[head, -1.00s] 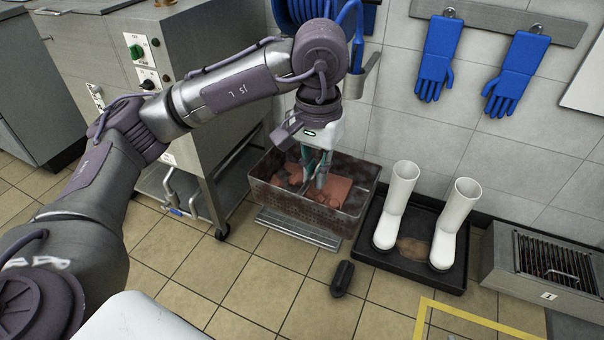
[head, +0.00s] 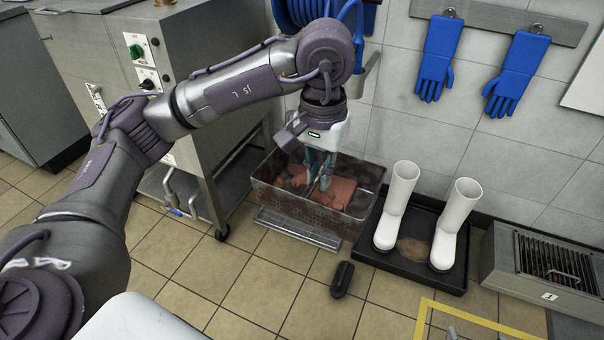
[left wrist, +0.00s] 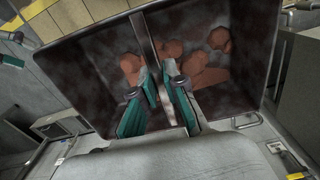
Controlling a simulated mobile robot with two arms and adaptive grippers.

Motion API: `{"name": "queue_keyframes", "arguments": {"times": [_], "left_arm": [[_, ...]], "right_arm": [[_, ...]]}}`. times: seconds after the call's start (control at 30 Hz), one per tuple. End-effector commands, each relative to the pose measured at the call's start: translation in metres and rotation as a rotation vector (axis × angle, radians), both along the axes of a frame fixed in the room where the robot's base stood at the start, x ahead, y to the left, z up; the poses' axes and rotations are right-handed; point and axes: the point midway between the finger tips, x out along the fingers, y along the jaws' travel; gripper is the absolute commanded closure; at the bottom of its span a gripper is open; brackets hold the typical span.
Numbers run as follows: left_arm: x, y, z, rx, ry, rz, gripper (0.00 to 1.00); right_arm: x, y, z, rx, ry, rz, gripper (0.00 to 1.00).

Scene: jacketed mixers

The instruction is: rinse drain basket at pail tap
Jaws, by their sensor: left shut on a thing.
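The drain basket (head: 325,213) is a dark, stained rectangular metal basket with perforated walls. It holds several reddish-brown pieces and stands out beside the steel machine. My left gripper (head: 320,183) reaches down into it from above. In the left wrist view, the fingers (left wrist: 162,95) are closed on a thin bar (left wrist: 149,45) that runs across the basket (left wrist: 215,18). The basket's underside is hidden, so I cannot tell how far it is off the floor. I cannot make out a pail tap. My right gripper is not recognisable in any view.
A floor grate (head: 297,229) lies at the basket's front. White boots (head: 398,205) stand in a black tray (head: 445,272) to the right. A dark brush-like object (head: 342,279) lies on the tiles. A steel machine (head: 205,120) stands left; a blue hose (head: 295,12) hangs behind.

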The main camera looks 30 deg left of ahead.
Motion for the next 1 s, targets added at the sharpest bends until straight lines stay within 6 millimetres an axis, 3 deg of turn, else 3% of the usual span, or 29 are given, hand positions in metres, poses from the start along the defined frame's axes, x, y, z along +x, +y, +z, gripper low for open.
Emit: {"name": "queue_keyframes", "arguments": {"times": [1.0], "left_arm": [[0.004, 0.012, 0.001, -0.001, -0.001, 0.001, 1.00]], "right_arm": [[0.017, 0.008, 0.021, 0.029, -0.139, 0.013, 0.22]]}}
